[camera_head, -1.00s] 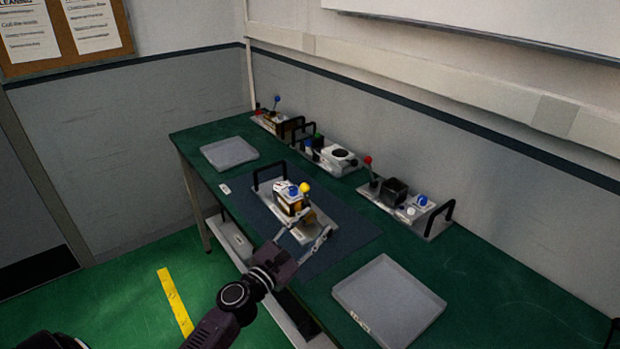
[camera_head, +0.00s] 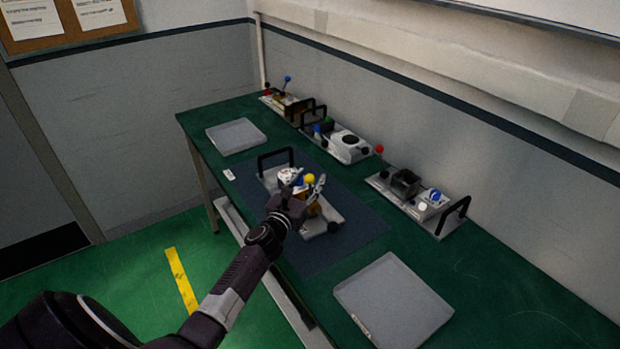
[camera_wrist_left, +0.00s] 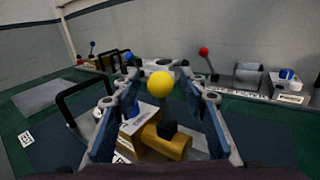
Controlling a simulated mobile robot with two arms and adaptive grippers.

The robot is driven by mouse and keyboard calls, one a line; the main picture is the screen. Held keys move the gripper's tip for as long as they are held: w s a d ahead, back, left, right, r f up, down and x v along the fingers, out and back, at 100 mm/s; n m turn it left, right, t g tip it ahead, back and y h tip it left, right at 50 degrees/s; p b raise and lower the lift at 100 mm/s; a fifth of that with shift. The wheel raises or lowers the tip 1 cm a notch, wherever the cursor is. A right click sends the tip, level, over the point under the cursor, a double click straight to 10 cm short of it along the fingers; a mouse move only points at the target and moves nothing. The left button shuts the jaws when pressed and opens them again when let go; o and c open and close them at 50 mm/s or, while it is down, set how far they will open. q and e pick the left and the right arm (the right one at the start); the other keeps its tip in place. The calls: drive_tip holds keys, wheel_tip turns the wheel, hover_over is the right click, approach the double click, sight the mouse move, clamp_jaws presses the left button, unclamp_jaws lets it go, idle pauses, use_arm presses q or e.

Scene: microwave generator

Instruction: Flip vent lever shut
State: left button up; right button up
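A microwave generator unit stands on the dark blue mat (camera_head: 345,238), with a pale base plate (camera_head: 330,217) and a black handle at its far left end. A lever with a yellow ball knob (camera_head: 309,179) rises from it; the knob also shows in the left wrist view (camera_wrist_left: 160,85), above a yellow cylinder (camera_wrist_left: 165,143). A blue knob (camera_wrist_left: 131,108) is partly hidden behind the left finger. My left gripper (camera_head: 311,185) is open over the unit, its fingers on either side of the yellow knob with gaps visible. The label of the vent lever cannot be read. My right gripper is not in view.
Three other units with knobs and handles line the back of the green bench, one with a red-knobbed lever (camera_head: 379,149). A grey tray (camera_head: 236,136) lies at the far left and another (camera_head: 393,300) at the near right. The bench's right end is clear.

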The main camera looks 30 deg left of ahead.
use_arm(q)
drive_tip(key=shift+w+r, duration=0.1)
drive_tip(key=shift+w, duration=0.05)
drive_tip(key=shift+c, duration=3.1)
clamp_jaws()
drive_tip(key=shift+s+a+f+n+t+y+b, duration=0.25)
drive_tip(key=shift+s+n+t+b, duration=0.3)
drive_tip(key=shift+b, duration=2.35)
drive_tip(key=shift+s+a+f+n+t+y+b, duration=0.15)
drive_tip(key=shift+s+n+t+y+b, duration=0.4)
drive_tip(key=shift+b, duration=2.3)
drive_tip(key=shift+s+a+f+n+t+y+b, duration=0.2)
drive_tip(key=shift+n+t+b, duration=0.55)
drive_tip(key=shift+b, duration=2.15)
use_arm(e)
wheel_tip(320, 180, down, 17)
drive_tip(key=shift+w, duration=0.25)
